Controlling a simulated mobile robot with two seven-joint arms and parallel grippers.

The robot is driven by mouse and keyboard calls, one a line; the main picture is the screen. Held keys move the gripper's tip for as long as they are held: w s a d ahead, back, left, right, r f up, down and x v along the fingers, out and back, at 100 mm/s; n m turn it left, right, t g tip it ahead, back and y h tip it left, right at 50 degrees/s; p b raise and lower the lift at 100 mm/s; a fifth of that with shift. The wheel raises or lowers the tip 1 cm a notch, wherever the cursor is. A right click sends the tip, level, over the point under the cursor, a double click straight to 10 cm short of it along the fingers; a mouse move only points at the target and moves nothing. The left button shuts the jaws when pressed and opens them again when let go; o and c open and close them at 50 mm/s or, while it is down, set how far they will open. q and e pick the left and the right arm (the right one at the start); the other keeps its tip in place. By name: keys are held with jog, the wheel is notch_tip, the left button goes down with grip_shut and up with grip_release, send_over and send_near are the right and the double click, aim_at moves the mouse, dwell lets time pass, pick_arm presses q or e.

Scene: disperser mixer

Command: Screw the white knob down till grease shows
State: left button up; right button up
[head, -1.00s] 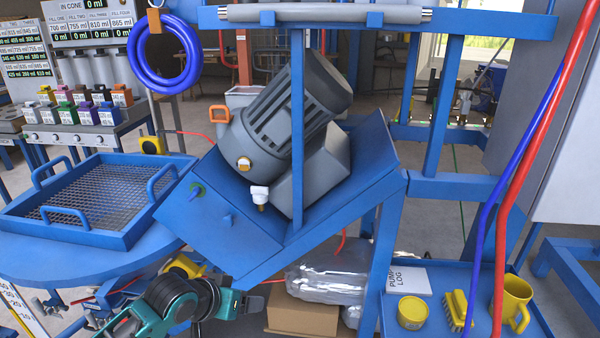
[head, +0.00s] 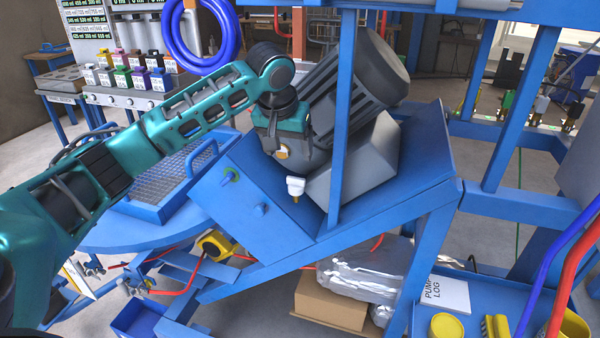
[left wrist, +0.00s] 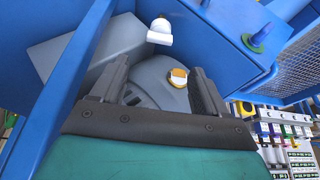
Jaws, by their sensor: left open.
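The white knob (head: 295,186) sits on the sloped blue panel, below the grey motor (head: 350,85), with a small brass tip under it. It also shows in the left wrist view (left wrist: 160,32), beyond my fingertips. My left gripper (head: 283,142) is over the motor's near end, above the knob and apart from it. In the left wrist view its two fingers (left wrist: 159,70) are spread and nothing is between them but the view of the motor end and its yellow-white cap (left wrist: 178,78). My right gripper is in neither view. No grease can be made out.
A blue post (head: 345,130) rises just right of the knob. A mesh tray (head: 150,195) lies farther left.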

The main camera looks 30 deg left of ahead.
aim_at(296, 178)
pick_arm(q)
jog(key=x, duration=1)
jog(key=shift+w+f, duration=0.1)
jog(key=c, duration=1.1)
